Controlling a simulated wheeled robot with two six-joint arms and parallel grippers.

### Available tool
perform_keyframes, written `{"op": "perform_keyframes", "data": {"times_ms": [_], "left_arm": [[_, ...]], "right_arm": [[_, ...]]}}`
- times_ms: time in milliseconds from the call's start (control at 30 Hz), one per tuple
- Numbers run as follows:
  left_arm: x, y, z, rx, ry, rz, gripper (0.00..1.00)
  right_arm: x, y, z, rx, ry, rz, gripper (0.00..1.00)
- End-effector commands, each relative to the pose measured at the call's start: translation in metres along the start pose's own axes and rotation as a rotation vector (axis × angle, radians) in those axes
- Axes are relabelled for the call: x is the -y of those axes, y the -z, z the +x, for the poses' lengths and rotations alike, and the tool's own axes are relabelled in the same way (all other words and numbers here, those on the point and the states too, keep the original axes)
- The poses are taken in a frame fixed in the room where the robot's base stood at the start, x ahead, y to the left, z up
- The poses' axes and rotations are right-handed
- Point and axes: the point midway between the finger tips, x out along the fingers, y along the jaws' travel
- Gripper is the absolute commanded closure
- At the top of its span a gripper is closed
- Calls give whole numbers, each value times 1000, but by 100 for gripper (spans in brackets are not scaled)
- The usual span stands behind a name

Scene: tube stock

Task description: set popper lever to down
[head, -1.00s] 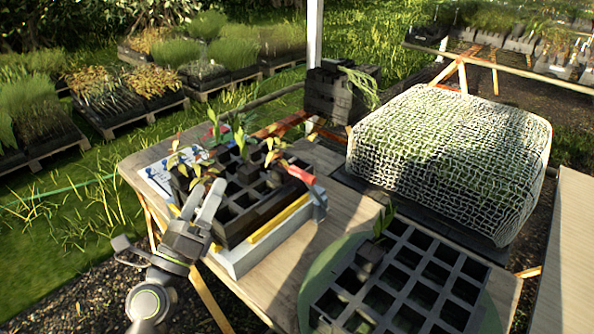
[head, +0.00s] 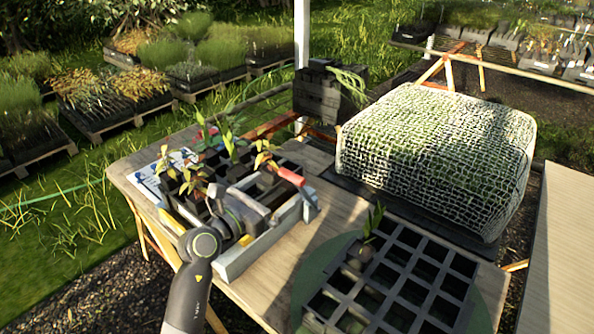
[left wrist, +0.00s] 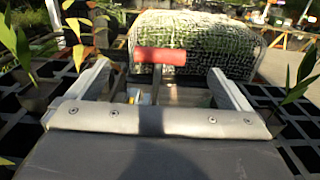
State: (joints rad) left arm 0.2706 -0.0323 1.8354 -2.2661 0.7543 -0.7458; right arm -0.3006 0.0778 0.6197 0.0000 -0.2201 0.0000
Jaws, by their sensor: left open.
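The popper (head: 232,262) is a pale grey frame under a black cell tray (head: 180,208) of seedlings on the wooden table. Its lever has a red grip (head: 290,176) at the popper's right side, above the frame. The grip also shows in the left wrist view (left wrist: 160,56), crosswise, ahead of and between my finger lines, on a dark bar. My left gripper (head: 258,196) is over the tray, pointing toward the lever. Its two pale fingers stand wide apart in the left wrist view, with nothing held; contact with the grip does not show. My right gripper is not in view.
Seedlings (head: 225,135) rise close to my left gripper. A second black tray (head: 400,275) with one seedling plug lies on a green disc at the front right. A net-covered block (head: 435,150) and a dark crate (head: 322,95) stand behind. Bare table lies between the trays.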

Motion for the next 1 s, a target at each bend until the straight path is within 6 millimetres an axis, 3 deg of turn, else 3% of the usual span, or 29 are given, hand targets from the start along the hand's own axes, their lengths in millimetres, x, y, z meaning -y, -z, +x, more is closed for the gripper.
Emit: {"op": "perform_keyframes", "data": {"times_ms": [300, 500, 967, 1000], "left_arm": [[0, -2, 58, 2, 2, -2, 0], [0, -1, 80, 2, 1, -1, 0], [0, 0, 90, 1, 0, -1, 0], [0, 0, 90, 1, 0, -1, 4]], "right_arm": [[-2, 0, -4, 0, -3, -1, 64], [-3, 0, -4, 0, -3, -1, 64], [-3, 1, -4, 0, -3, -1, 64], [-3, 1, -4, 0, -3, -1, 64]]}}
